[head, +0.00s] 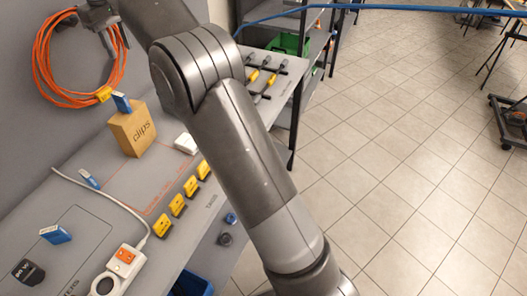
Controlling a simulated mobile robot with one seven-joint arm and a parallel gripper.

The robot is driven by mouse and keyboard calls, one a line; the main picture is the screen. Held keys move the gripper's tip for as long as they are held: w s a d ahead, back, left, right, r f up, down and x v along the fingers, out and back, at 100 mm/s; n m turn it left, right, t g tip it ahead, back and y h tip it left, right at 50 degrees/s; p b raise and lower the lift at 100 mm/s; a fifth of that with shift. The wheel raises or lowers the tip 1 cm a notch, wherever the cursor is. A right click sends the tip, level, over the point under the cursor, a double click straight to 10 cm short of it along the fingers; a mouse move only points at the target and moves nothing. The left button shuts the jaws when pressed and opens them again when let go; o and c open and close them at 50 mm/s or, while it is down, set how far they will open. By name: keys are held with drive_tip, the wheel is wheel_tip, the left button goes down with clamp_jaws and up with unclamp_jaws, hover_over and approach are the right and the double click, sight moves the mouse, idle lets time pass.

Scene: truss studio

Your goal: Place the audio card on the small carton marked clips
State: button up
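The small brown carton (133,130) marked "clips" stands upright on the grey bench against the back wall. A small blue card-like piece (122,102) stands tilted at the carton's top, apparently resting on it. Two similar blue pieces, one (89,179) left of the carton's front and one (55,235) nearer the front left, are on the bench. No label is readable, so I cannot tell by marking which is the audio card. My gripper (113,38) is at the top left, above the carton and apart from it. Its fingers look spread with nothing between them.
An orange cable coil (42,60) hangs on the wall beside the carton. A white power strip (120,270), a black block (28,272) and several yellow pieces (177,206) lie on the bench. A shelf with a green crate (288,43) stands behind. Tiled floor (400,150) is open at right.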

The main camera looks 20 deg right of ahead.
drive_tip(key=s+d+r+m+t, duration=0.1)
drive_tip(key=s+d+r+m, duration=0.1)
drive_tip(key=s+d, duration=0.65)
drive_tip(key=s+d+r+m+t, duration=0.2)
drive_tip(key=s+d, duration=0.5)
drive_tip(key=s, duration=0.2)
drive_tip(key=s+d+f+m+t, duration=0.1)
drive_tip(key=s+d+f, duration=0.3)
drive_tip(key=s+f, duration=0.3)
drive_tip(key=s+d+f+m, duration=0.2)
drive_tip(key=s+d+f, duration=0.2)
drive_tip(key=s+f, duration=0.4)
drive_tip(key=s, duration=0.6)
drive_tip(key=shift+s+d+m+t, duration=0.2)
drive_tip(key=shift+s+m+t, duration=0.1)
drive_tip(key=shift+t, duration=0.1)
